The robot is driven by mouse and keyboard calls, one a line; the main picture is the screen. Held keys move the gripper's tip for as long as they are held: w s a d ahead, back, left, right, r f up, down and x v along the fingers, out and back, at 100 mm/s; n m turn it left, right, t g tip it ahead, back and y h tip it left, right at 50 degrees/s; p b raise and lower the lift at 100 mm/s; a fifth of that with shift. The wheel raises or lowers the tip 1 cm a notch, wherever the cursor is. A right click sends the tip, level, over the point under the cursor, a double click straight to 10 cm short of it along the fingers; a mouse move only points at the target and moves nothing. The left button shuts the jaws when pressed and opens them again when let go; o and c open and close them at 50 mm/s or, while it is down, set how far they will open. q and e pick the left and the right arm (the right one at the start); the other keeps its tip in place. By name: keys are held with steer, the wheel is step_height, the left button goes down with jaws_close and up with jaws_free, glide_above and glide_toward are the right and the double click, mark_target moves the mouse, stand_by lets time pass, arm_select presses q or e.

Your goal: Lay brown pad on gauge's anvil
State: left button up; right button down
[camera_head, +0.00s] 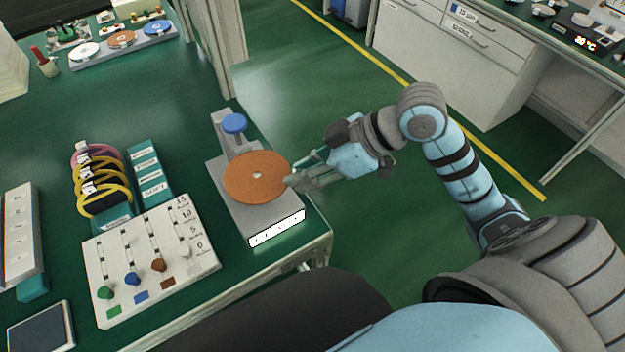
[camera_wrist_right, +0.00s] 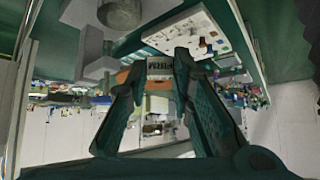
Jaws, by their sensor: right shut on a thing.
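The brown pad (camera_head: 257,177) is a flat orange-brown disc with a small pale centre hole. In the head view it lies over the grey gauge (camera_head: 236,209), covering the middle where the anvil would be. Whether it touches the anvil or hangs just above cannot be told. The gauge has a blue round knob (camera_head: 234,123) at its back and a lit white panel at its front. My right gripper (camera_head: 293,181) is shut on the pad's right edge. In the wrist view its fingers (camera_wrist_right: 156,66) frame a thin orange sliver. My left gripper is out of view.
A white slider board (camera_head: 205,262) with coloured knobs stands left of the gauge. Behind it are coloured rings (camera_head: 98,185) on a rack and a teal labelled box (camera_head: 150,174). A tray (camera_head: 76,64) with discs is at the back. The table edge is right of the gauge.

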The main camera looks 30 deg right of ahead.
steer(key=w+p, duration=0.1)
steer(key=p, duration=0.2)
steer(key=shift+a+r+m, duration=0.3)
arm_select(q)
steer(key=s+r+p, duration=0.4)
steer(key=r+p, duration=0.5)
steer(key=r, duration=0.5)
arm_select(e)
steer(key=s+d+f+m+t+h, duration=0.1)
steer(key=s+f, duration=0.8)
steer(key=f, duration=0.1)
steer(key=w+f+b, duration=0.1)
steer(key=w+b, duration=0.1)
steer(key=w, duration=0.3)
steer(key=w+f+b, duration=0.1)
steer(key=w+b, duration=0.2)
steer(key=w, duration=0.3)
steer(key=w+f+b, duration=0.2)
steer(key=w, duration=0.3)
steer(key=shift+w+a+f, duration=0.1)
steer(key=shift+w+a, duration=0.25)
steer(key=shift+a, duration=0.05)
steer(key=shift+f+b, duration=0.35)
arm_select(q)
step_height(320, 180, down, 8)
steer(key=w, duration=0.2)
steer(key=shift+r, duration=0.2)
arm_select(e)
steer(key=shift+s, duration=0.1)
